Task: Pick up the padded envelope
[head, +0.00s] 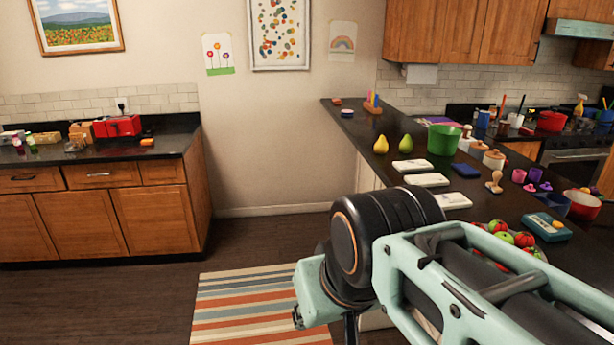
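I cannot make out a padded envelope for certain. Several flat white rectangular items lie in a row on the dark counter at the right: a far one (412,165), a middle one (426,180) and a near one (452,200). They are too small to tell whether one is an envelope. My arm reaches in from the lower right and hides the counter's near part. Its fingers do not show.
A dark counter (365,140) carries pears, a green bucket (443,140), a dark blue item (466,170), a wooden stamp-like item (494,182) and a teal box (548,227). A striped rug (235,310) lies on open floor. Another counter (170,140) stands left.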

